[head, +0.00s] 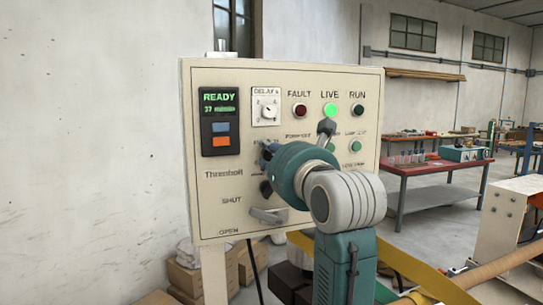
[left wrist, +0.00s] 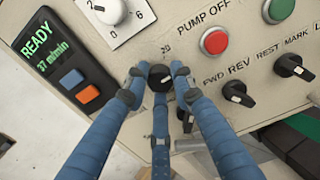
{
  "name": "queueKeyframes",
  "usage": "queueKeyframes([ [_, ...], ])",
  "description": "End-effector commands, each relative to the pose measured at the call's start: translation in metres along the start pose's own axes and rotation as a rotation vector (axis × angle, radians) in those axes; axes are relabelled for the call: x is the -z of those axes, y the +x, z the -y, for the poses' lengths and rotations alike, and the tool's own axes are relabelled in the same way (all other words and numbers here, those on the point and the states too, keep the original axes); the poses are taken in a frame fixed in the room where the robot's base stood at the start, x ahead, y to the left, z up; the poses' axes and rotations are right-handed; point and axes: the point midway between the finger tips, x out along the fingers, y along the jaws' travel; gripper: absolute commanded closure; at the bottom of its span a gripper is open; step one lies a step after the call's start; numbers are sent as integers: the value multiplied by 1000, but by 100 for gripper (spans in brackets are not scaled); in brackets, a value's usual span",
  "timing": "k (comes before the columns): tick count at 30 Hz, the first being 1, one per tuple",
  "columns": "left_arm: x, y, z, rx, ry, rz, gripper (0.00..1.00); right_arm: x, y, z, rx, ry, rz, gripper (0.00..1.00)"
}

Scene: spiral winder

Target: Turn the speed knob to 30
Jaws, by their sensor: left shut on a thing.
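The beige control panel (head: 215,185) fills the middle of the head view. My left gripper (head: 265,155) is at its front, its blue fingers touching or nearly touching the panel face. In the left wrist view, the three fingers of my left gripper (left wrist: 159,82) are closed around a small black knob (left wrist: 160,77) from several sides. A "20" mark shows just above the knob; the rest of its scale is hidden by the fingers. The display (head: 219,102) reads READY and 37; it also shows in the left wrist view (left wrist: 42,48) as 37 m/min. My right gripper is not seen.
Close to the held knob are a white DELAY dial (left wrist: 110,10), a red PUMP OFF button (left wrist: 214,40) and black selector switches (left wrist: 238,94). A grey SHUT/OPEN handle (head: 268,216) sits below my gripper. A red table (head: 430,169) stands far right.

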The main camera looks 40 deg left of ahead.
Motion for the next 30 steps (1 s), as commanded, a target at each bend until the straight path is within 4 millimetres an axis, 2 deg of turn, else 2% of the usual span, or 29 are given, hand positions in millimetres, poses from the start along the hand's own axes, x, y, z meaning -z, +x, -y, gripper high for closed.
queueKeyframes([
  [1,5,1,0,-2,8,-12,100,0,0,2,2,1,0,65],
  [11,6,1,0,-1,117,-15,100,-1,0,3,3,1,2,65],
  [30,5,1,-1,2,652,-17,100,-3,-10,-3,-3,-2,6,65],
])
